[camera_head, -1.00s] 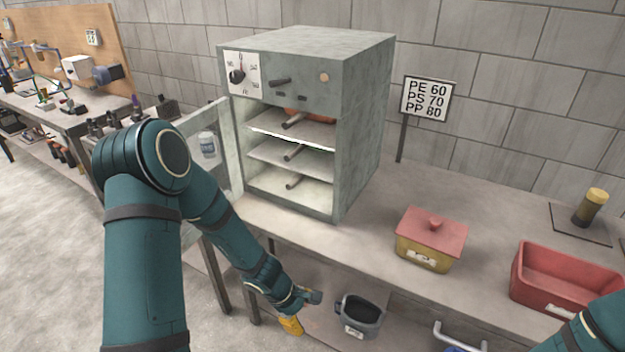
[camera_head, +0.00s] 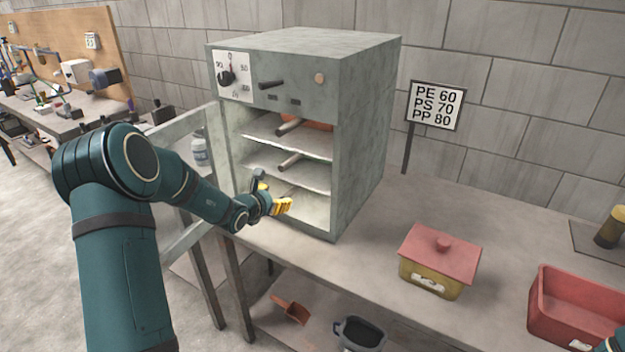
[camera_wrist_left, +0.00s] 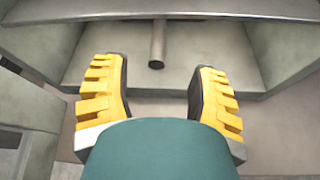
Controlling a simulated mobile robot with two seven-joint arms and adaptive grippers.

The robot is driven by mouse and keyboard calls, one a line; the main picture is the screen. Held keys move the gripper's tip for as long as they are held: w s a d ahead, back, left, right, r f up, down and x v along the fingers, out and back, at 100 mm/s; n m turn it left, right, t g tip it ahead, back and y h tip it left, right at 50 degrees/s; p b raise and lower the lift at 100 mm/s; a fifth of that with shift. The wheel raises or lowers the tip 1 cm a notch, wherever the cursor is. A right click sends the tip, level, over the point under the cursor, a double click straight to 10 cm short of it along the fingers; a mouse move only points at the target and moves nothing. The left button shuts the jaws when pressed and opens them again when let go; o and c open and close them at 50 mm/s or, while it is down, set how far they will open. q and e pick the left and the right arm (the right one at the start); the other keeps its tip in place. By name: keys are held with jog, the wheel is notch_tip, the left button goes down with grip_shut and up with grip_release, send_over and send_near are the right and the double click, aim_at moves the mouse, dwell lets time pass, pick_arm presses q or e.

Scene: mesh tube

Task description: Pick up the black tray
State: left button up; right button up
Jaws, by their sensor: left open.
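No tray that is clearly black shows. A dark grey open bin (camera_head: 360,335) stands under the table, cut by the lower edge of the head view. The open oven (camera_head: 360,130) holds grey shelf trays (camera_head: 285,172) with rod handles. My left gripper (camera_head: 274,197) is open and empty at the oven's lower opening, hiding the lowest handle in the head view. In the left wrist view a rod handle (camera_wrist_left: 157,45) lies ahead between the spread yellow fingers (camera_wrist_left: 160,85), apart from them. My right gripper is out of view; only a bit of that arm shows at the lower right.
The open oven door (camera_head: 188,160) stands left, beside my left arm. A red-lidded yellow box (camera_head: 438,262) and a red bin (camera_head: 575,305) are on the table. A sign (camera_head: 435,106) stands behind. An orange scoop (camera_head: 291,311) lies below.

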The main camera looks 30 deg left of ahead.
aim_at(285, 195)
pick_arm(q)
jog(key=x, duration=0.4)
jog(key=shift+w+f, duration=0.15)
jog(key=x, duration=0.2)
jog(key=f+b+x, duration=0.1)
jog(key=x, duration=0.1)
jog(key=shift+w+a+f, duration=0.15)
jog(key=shift+w+a, duration=0.05)
jog(key=shift+w, duration=0.25)
grip_shut()
